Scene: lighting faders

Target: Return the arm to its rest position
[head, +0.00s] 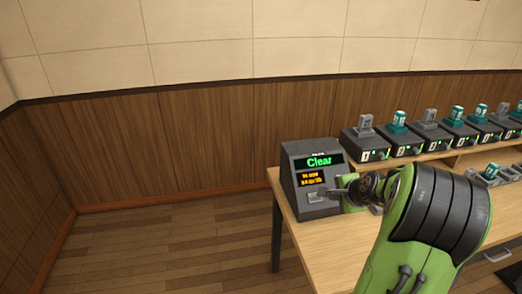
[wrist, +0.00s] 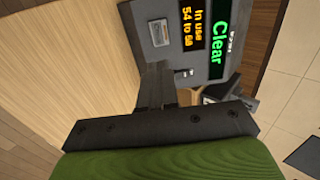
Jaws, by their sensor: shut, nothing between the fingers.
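My gripper (head: 332,194) is at the front of the grey console box on the left end of the desk, and its fingers are shut with nothing between them. In the wrist view my gripper (wrist: 155,88) points at the console face, below a small light button plate (wrist: 159,32). Whether the fingertips touch the console cannot be told. My green and dark arm reaches in from the lower right of the head view. The console (head: 294,160) has a green "Clear" display (head: 319,162) and a smaller orange text display (head: 311,178).
A wooden desk (head: 318,240) carries the console. A raised shelf (head: 440,158) behind holds a row of dark fader boxes (head: 372,146) with grey or teal handles. More fader pieces (head: 490,173) lie at the right. Open floor (head: 170,250) is left of the desk, before a panelled wall.

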